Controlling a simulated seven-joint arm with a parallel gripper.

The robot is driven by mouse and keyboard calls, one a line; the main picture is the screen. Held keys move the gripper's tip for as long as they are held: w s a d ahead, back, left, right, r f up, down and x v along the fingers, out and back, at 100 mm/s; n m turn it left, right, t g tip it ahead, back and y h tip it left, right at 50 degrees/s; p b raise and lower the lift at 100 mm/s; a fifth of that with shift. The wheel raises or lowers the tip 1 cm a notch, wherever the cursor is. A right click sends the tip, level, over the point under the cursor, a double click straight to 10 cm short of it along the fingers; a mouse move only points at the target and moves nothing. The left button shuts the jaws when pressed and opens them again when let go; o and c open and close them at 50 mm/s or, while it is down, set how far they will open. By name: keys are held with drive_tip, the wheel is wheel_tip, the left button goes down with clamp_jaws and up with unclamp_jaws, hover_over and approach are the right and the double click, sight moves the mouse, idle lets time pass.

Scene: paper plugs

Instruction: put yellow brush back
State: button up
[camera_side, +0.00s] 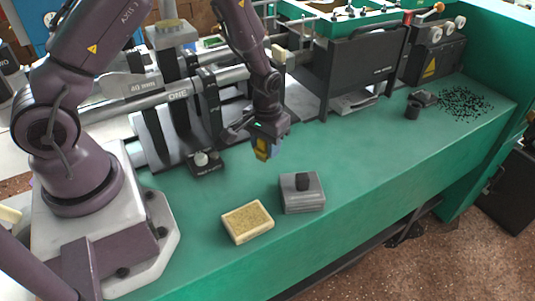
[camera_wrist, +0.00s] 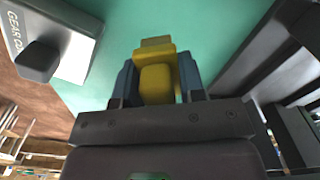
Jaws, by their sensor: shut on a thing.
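My gripper (camera_side: 264,147) hangs above the green bench top, behind and left of the grey block. It is shut on the yellow brush (camera_side: 263,154), which hangs clear of the surface. In the wrist view the yellow brush (camera_wrist: 157,82) sits between the two blue-grey fingers of my gripper (camera_wrist: 157,80). The brush's lower end is small in the side view, and its bristles cannot be made out.
A grey block with a dark knob (camera_side: 302,192) and a tan pad in a pale frame (camera_side: 247,221) lie near the bench's front edge. A small black box (camera_side: 205,163) and machine rails stand behind. Black bits (camera_side: 465,104) lie scattered at the right. Open bench lies right of the grey block.

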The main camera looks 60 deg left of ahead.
drive_tip(key=shift+w+f, duration=0.15)
drive_tip(key=shift+f, duration=0.75)
drive_tip(key=shift+w+f, duration=0.1)
drive_tip(key=shift+f, duration=0.8)
drive_tip(key=shift+f, duration=0.15)
drive_tip(key=o, duration=0.9)
wheel_tip(320, 180, up, 12)
drive_tip(key=shift+r, duration=0.1)
drive_tip(key=s+d+r+m+t, duration=0.1)
drive_tip(key=s+r, duration=0.1)
drive_tip(key=r, duration=0.5)
drive_tip(key=s+d+r+m+t, duration=0.1)
drive_tip(key=s+r, duration=0.2)
drive_tip(key=r, duration=0.3)
drive_tip(key=s+r+t, duration=0.1)
drive_tip(key=s+r, duration=0.2)
drive_tip(key=s, duration=0.1)
drive_tip(key=s+d+r+m+t, duration=0.1)
drive_tip(key=s+r, duration=0.2)
drive_tip(key=s, duration=0.1)
drive_tip(key=s+d+r+m+t, duration=0.1)
drive_tip(key=s+r, duration=0.1)
drive_tip(key=s, duration=0.2)
drive_tip(key=shift+s+d+r+t, duration=0.1)
drive_tip(key=shift+s+r+t, duration=0.1)
drive_tip(key=shift+r+t, duration=0.15)
